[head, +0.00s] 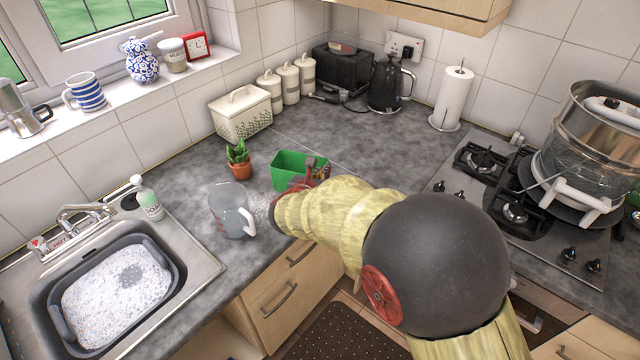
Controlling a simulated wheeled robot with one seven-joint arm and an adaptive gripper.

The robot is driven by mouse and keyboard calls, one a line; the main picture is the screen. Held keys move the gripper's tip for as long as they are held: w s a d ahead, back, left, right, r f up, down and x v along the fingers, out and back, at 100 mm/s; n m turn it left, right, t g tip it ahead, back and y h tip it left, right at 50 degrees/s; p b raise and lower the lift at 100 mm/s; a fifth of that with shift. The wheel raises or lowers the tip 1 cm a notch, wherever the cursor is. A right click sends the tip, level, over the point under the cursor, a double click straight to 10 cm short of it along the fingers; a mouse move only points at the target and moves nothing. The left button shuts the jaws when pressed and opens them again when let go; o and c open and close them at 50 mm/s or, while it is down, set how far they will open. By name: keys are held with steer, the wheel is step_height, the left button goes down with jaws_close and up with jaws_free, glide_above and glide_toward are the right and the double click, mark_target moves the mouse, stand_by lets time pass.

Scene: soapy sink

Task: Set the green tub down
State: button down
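The green tub (287,165) is an open-topped rectangular box over the grey worktop, right of the small potted plant. It looks roughly level. I cannot tell whether its base touches the worktop. My gripper (316,172) is at the tub's near right side, with its dark red and brown parts over the rim, and appears shut on the tub's wall. My arm in its yellowish sleeve hides part of the gripper and the near right of the tub.
The potted plant (239,160) and a grey jug (231,210) stand close on the left. The sink (197,262) with a soapy basin is further left. The hob (467,200) is right. Worktop (335,130) behind the tub is clear up to the kettle (386,86).

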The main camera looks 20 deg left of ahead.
steer(key=shift+w+a+f, duration=0.3)
steer(key=shift+w+f, duration=0.1)
steer(key=shift+f, duration=0.15)
steer(key=shift+w+a+f, duration=0.3)
steer(key=shift+w+f, duration=0.1)
steer(key=shift+f, duration=0.15)
steer(key=shift+w+a+f+b, duration=0.15)
steer(key=shift+w+f+b, duration=0.05)
steer(key=shift+f+b, duration=0.65)
steer(key=shift+f, duration=0.95)
steer(key=shift+f, duration=0.2)
steer(key=c, duration=2)
jaws_free()
steer(key=shift+c, duration=0.2)
